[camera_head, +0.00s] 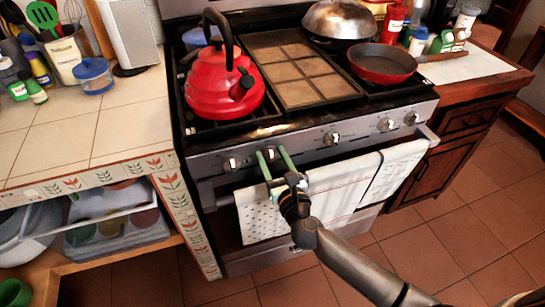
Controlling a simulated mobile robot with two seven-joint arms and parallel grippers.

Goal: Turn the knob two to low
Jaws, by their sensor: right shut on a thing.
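The stove front (300,147) carries a row of several silver knobs. The second knob from the left (271,154) sits between the green fingers of my right gripper (273,157), which is shut on it. The fingers partly cover this knob, so I cannot read its setting. The leftmost knob (232,164) is free beside the gripper. The middle knob (331,138) and the two right knobs (385,124) (411,118) are clear of it. My left gripper is not in view.
A red kettle (222,88) stands on the left burners, a red pan (382,63) and a domed lid (338,20) on the right. Towels (345,185) hang on the oven handle just below my gripper. A tiled counter (80,135) is at the left, a wooden cabinet (440,150) at the right.

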